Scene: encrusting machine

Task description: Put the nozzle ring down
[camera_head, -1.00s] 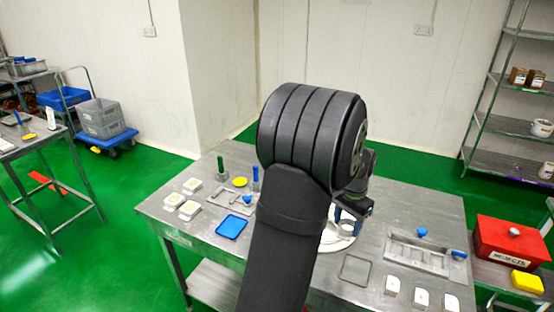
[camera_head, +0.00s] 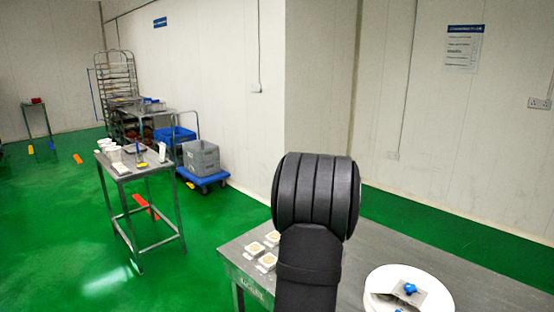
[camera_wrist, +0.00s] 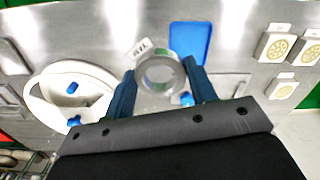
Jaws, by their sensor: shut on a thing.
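The nozzle ring (camera_wrist: 160,73) is a shiny metal ring with an open centre, seen in the wrist view. My gripper (camera_wrist: 161,78) is shut on it, with one dark blue finger on each side. The ring is over the grey metal table (camera_wrist: 228,62); I cannot tell whether it touches the top. A small white label (camera_wrist: 140,47) with dark print lies just beyond the ring. In the head view my arm hides the gripper and the ring.
A blue tray (camera_wrist: 190,38) lies close beyond the right finger. A round white dish (camera_wrist: 40,92) with blue-knobbed parts is at the left; it also shows in the head view (camera_head: 445,290). White square moulds (camera_wrist: 278,42) stand at the right.

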